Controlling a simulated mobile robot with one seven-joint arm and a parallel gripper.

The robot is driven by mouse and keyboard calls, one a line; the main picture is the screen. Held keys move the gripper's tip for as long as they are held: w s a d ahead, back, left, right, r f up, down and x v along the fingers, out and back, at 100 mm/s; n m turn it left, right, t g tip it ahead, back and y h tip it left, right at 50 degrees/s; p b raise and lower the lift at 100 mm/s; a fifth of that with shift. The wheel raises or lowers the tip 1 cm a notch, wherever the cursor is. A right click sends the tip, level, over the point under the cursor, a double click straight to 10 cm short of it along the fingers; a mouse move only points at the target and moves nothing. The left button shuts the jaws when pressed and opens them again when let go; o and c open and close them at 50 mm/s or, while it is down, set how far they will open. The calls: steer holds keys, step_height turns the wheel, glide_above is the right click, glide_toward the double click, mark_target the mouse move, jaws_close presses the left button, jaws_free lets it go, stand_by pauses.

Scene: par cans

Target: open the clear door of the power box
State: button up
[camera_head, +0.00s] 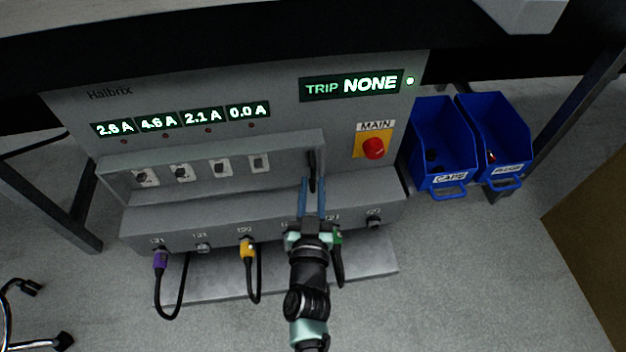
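The grey power box (75,107) stands ahead of me, marked Halbrix. Its clear door (210,168) covers a recess with several switches; the panel is hard to make out and looks closed. A dark upright handle (312,165) is at the door's right end. My gripper (312,184) reaches up to the handle from below. Its two bluish fingers are apart, one on each side of the handle's lower end, with a gap showing. I cannot tell whether either finger touches it.
Purple (160,258), yellow (247,249) and green (338,237) plugs with black cables sit along the lower front. A red MAIN button (373,148) is right of the door. Blue bins (440,130) hang farther right. The display (350,86) reads TRIP NONE.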

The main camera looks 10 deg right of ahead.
mark_target(313, 179)
steer(key=shift+b+x, duration=0.3)
steer(key=shift+x, duration=1.3)
jaws_close()
